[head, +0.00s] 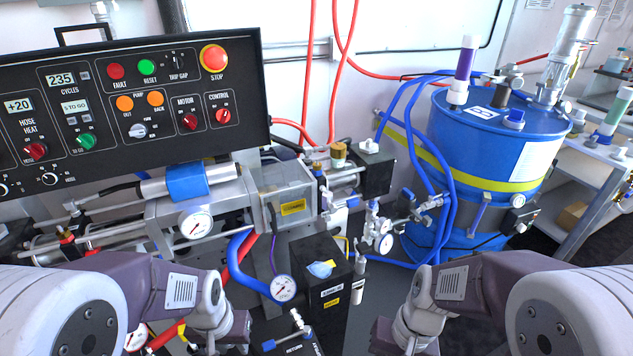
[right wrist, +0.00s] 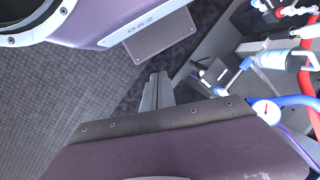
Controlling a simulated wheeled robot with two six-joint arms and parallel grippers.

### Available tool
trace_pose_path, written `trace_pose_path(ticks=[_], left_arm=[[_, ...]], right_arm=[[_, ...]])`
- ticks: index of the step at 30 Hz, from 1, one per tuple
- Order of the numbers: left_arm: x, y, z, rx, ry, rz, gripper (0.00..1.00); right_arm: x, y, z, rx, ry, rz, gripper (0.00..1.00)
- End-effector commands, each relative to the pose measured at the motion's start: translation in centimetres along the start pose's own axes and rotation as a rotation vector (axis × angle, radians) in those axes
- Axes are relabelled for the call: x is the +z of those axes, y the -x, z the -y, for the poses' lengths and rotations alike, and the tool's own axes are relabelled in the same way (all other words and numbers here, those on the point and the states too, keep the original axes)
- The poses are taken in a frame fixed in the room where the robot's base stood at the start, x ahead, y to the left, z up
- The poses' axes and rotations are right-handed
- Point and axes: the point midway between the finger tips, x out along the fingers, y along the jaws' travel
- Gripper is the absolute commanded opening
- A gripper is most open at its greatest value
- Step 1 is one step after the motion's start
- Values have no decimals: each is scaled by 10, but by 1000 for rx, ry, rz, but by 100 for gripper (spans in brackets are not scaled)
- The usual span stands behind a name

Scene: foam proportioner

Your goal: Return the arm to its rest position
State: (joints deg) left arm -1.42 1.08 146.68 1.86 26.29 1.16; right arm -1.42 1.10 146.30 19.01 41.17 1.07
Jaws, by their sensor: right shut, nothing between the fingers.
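My left arm comes in at the lower left of the head view. My right arm comes in at the lower right, folded in the same way. My right gripper's fingers show in the right wrist view (right wrist: 157,92). They are shut together and empty, above dark floor. Neither gripper is seen touching any equipment.
A black control panel (head: 130,100) stands at the left above a metal pump unit with gauges. A blue drum (head: 490,150) with blue hoses is at the right. Dark floor lies between the box and my right arm.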

Motion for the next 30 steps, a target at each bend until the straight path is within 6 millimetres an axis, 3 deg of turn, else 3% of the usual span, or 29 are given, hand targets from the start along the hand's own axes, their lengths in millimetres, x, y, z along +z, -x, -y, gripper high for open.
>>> trace_pose_path(ticks=[3, 5, 6, 15, 18, 21, 30], left_arm=[[0, 0, 0, 0, 0, 0, 31], [0, 8, 0, 0, 0, 1, 31], [-3, 35, -1, 0, 0, 2, 31], [-14, 137, -3, 0, 0, 0, 31], [-17, 163, -3, 0, 0, 0, 31], [-18, 174, -3, 0, 0, 0, 31], [-18, 170, -3, 0, 0, 0, 31]], right_arm=[[-43, 5, -30, 140, 194, -172, 0], [-67, 19, -30, 166, 259, -275, 0], [-59, 45, -26, 165, 253, -262, 0], [-40, 144, -8, 163, 249, -256, 0], [-36, 169, -3, 163, 248, -256, 0], [-34, 179, -2, 163, 248, -255, 0], [-34, 176, -2, 163, 248, -255, 0]])
